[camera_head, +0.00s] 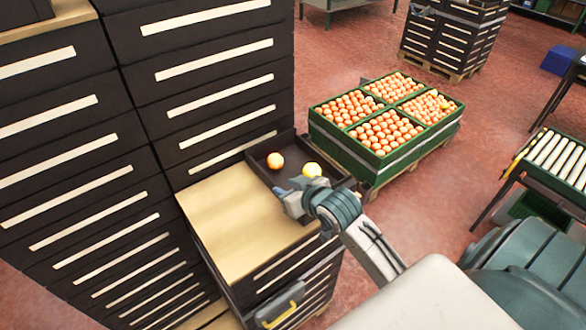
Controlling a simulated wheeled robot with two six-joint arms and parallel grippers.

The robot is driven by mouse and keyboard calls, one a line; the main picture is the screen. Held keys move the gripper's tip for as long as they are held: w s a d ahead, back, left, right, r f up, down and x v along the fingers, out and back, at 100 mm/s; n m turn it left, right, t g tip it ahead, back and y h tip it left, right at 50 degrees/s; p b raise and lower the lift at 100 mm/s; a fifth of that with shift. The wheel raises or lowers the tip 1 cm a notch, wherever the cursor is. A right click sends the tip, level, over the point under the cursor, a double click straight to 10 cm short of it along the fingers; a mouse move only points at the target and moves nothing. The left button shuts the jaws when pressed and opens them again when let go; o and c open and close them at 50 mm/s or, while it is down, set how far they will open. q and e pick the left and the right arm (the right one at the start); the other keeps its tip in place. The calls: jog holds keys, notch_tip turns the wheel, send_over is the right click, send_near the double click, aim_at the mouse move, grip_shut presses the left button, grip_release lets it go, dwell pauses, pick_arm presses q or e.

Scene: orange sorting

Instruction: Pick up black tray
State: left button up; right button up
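The black tray (297,152) sits at the far end of a wood-topped stack of dark drawers. I cannot tell whether the fingers are open, shut or touching the rim. My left gripper is not in view.
Tall stacks of dark trays (205,75) rise at the left, close to the black tray. The wooden top (238,222) in front of it is bare. Green crates of oranges (385,158) stand on a pallet behind. A roller conveyor (556,160) is at right.

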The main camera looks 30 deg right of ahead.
aim_at(273, 182)
jog(key=shift+x, duration=1.1)
jog(key=p+x, duration=0.2)
jog(key=x, duration=0.2)
jog(key=shift+d+p, duration=0.2)
jog(key=shift+p, duration=0.2)
jog(key=shift+x, duration=0.85)
jog(key=shift+s, duration=0.15)
grip_shut()
